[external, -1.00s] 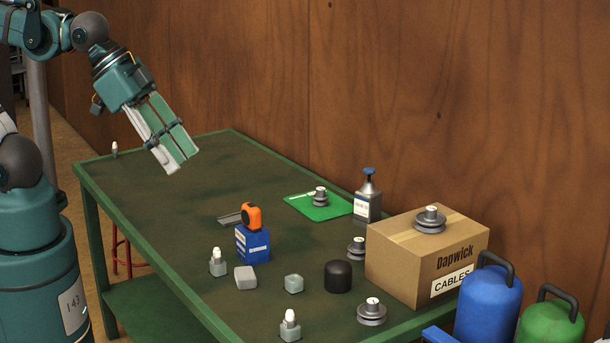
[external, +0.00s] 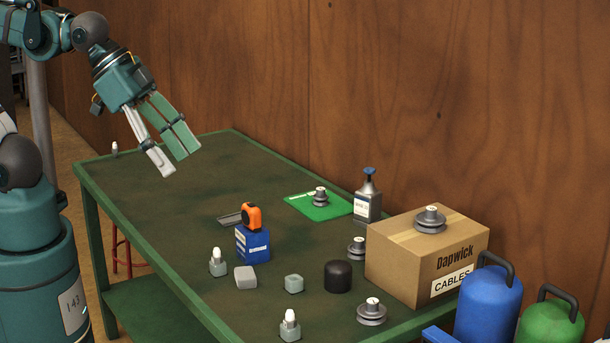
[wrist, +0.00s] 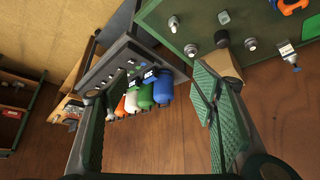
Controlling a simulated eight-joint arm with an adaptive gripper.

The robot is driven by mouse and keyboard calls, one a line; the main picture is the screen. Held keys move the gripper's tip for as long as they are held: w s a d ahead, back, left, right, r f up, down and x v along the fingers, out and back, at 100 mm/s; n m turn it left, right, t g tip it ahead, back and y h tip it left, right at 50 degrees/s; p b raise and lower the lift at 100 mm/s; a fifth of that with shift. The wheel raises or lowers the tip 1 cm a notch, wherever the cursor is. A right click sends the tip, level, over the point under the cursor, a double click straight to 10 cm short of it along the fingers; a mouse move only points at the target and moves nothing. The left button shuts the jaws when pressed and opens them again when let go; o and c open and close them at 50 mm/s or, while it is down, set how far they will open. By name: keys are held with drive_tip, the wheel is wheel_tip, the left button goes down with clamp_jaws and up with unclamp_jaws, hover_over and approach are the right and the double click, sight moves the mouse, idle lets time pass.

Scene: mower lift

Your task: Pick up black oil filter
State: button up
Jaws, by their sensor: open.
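The black oil filter (external: 338,276) is a short dark cylinder standing upright on the green table (external: 150,182), left of the cardboard box. It also appears as a small dark round shape in the wrist view (wrist: 221,38). My gripper (external: 174,164) is open and empty, held above the far left part of the table, well away from the filter. In the wrist view my gripper (wrist: 158,82) shows its two green ribbed fingers spread apart with nothing between them.
The cardboard box (external: 408,262) carries a pulley (external: 430,219) on top. Nearby are another pulley (external: 371,312), a grey-green cube (external: 294,284), a grey bottle (external: 367,196) and a blue box (external: 252,244) with an orange tape measure (external: 251,216). The table's far left is mostly clear.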

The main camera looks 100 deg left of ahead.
drive_tip(key=shift+w, duration=0.1)
drive_tip(key=m+g+y+b, duration=0.2)
drive_tip(key=m+g+b, duration=0.4)
drive_tip(key=m, duration=1.2)
hover_over(338, 263)
drive_tip(key=d, duration=0.1)
drive_tip(key=shift+g, duration=0.5)
wheel_tip(338, 263, down, 29)
drive_tip(key=shift+d+f+p, duration=0.1)
drive_tip(key=shift+f+p, duration=0.1)
drive_tip(key=shift+p, duration=0.1)
drive_tip(key=shift+a+f, duration=0.3)
drive_tip(key=shift+f, duration=0.25)
drive_tip(key=shift+a+f, duration=0.15)
drive_tip(key=shift+f, duration=1.15)
